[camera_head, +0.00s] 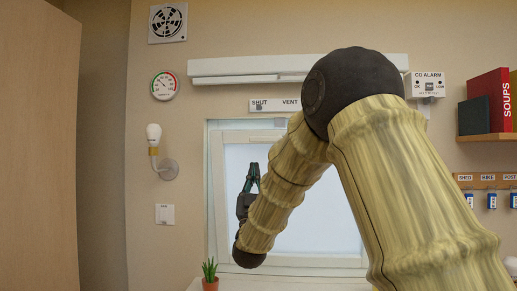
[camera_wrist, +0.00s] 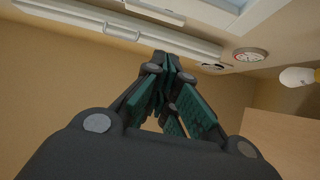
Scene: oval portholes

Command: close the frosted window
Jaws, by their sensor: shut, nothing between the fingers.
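The frosted window (camera_head: 310,215) is in the middle of the head view, a pale pane in a white frame (camera_head: 217,200). My arm hides much of its right and upper part. The sash's top rail (camera_head: 252,137) shows at the upper left and looks slightly tilted against the frame; how far it stands open is hard to tell. A corner of the window seems to show at the top of the wrist view (camera_wrist: 232,4). My gripper (camera_head: 252,172) is shut and empty, pointing up in front of the pane's left part. Its fingers meet in the wrist view (camera_wrist: 170,60).
A white rail (camera_head: 250,68) runs above the window, with a SHUT/VENT strip (camera_head: 274,105) below it. A wall lamp (camera_head: 155,140), gauge (camera_head: 164,86) and switch (camera_head: 165,214) are left. A potted plant (camera_head: 210,283) stands low left. Shelf and hooks are right.

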